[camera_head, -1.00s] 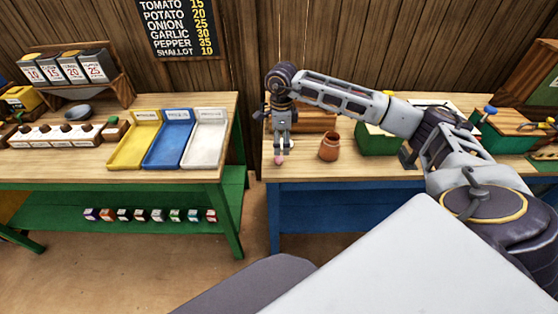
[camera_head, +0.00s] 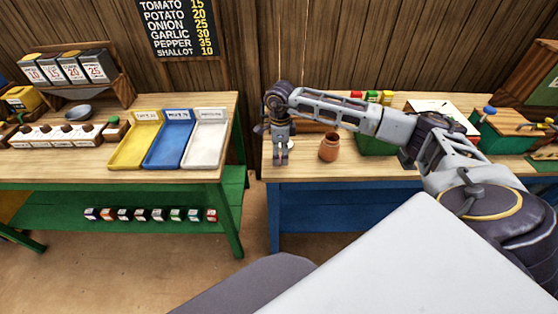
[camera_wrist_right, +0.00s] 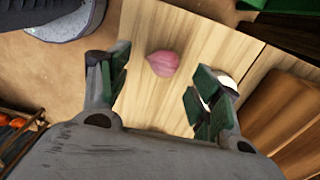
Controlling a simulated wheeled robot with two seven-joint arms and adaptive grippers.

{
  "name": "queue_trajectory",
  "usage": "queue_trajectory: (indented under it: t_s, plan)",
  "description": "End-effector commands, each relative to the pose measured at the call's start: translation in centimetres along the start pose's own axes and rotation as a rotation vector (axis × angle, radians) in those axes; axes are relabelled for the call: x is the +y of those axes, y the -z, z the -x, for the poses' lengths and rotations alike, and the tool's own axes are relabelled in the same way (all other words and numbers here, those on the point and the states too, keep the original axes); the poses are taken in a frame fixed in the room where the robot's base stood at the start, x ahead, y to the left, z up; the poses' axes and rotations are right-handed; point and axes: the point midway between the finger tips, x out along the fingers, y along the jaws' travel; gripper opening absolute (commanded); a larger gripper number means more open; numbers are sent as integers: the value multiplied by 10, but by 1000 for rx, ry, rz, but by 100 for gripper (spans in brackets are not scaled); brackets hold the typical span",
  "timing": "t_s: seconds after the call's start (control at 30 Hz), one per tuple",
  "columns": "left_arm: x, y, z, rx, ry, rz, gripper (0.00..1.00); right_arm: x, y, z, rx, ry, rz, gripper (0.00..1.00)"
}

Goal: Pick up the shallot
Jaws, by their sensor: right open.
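The shallot (camera_wrist_right: 163,63) is a small pink-purple bulb lying on the light wooden tabletop in the right wrist view. It sits in the gap between the two green-padded fingers, a little beyond their tips. My right gripper (camera_wrist_right: 164,85) is open and apart from the shallot. In the head view, my right gripper (camera_head: 280,161) points down over the left front part of the right-hand table (camera_head: 345,170). The shallot is hidden there behind the gripper. My left gripper is not in view.
A brown clay pot (camera_head: 329,148) stands just right of the gripper. A pale object (camera_wrist_right: 226,79) shows partly behind one finger in the wrist view. The left table holds yellow (camera_head: 133,146), blue (camera_head: 168,146) and white (camera_head: 205,147) trays. A gap separates the tables.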

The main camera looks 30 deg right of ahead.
Motion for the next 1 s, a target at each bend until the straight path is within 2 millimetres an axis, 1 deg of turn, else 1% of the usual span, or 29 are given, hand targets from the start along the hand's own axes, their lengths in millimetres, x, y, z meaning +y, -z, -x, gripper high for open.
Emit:
queue_trajectory:
  t_s: [0.1,0.2,0.33,0.47,0.87,1.0]
  plan:
    - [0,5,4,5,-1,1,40,-1,-4,-13,0,-4,0,64]
    - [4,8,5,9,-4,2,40,-1,-3,-25,2,-3,0,64]
    - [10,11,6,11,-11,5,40,-1,-3,-34,1,-3,-1,64]
    - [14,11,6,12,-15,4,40,-1,-4,-37,0,-2,-1,64]
    - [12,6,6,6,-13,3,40,-1,-3,-37,0,-2,0,64]
    - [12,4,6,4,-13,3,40,-1,-3,-37,0,-2,-1,46]
